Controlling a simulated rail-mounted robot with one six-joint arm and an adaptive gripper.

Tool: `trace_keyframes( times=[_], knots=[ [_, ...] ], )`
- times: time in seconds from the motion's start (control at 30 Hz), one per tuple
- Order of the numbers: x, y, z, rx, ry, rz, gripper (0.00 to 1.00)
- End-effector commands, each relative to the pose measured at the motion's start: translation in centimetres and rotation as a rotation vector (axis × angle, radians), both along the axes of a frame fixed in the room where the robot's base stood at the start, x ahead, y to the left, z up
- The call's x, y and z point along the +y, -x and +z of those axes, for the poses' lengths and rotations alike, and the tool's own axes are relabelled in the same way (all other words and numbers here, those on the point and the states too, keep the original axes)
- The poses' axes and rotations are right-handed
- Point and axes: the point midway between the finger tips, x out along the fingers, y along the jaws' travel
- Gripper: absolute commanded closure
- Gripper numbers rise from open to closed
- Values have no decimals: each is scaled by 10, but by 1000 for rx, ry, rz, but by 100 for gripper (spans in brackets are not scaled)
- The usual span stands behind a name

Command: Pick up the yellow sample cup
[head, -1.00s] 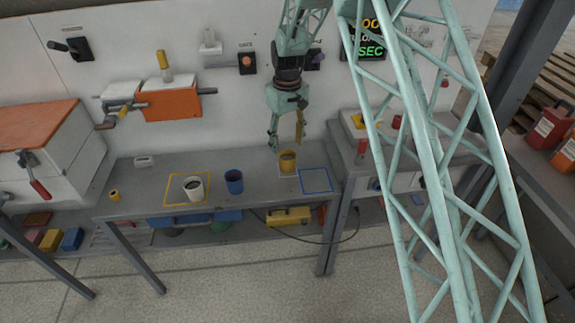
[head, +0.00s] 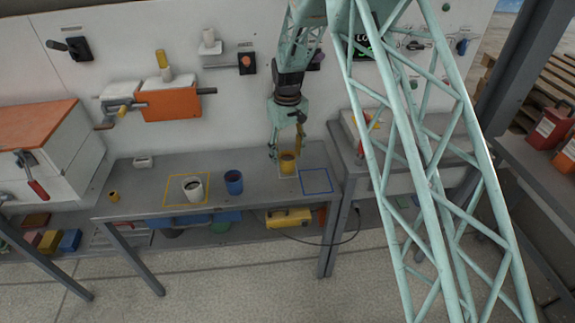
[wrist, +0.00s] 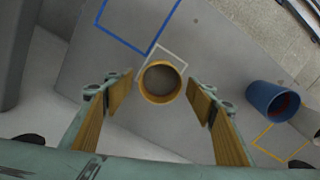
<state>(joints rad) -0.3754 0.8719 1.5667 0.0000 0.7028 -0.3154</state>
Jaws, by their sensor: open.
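The yellow sample cup (head: 288,163) stands upright on the grey table, on a small white outlined square (wrist: 171,52). In the wrist view the cup (wrist: 160,83) lies between the tips of my gripper's two fingers, with a gap on each side. My gripper (head: 287,148) points down over the cup in the head view, its fingers spread to either side of it. It is open and holds nothing. The inside of the cup looks grey and empty in the wrist view.
A blue cup (head: 234,182) and a white cup (head: 193,188) stand to the left, the white one inside a yellow outlined square (head: 172,201). A blue outlined square (head: 316,181) to the right is empty. The back wall (head: 235,112) carries shelves and switches.

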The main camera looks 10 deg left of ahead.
Motion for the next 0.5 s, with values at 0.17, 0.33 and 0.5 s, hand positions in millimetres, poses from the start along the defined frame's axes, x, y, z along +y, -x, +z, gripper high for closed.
trace_keyframes(
  times=[0.17,0.33,0.5],
  knots=[
    [0,1,-17,1,1,0,49],
    [-1,2,-35,1,1,0,49],
    [-1,2,-47,1,1,0,49]
  ],
)
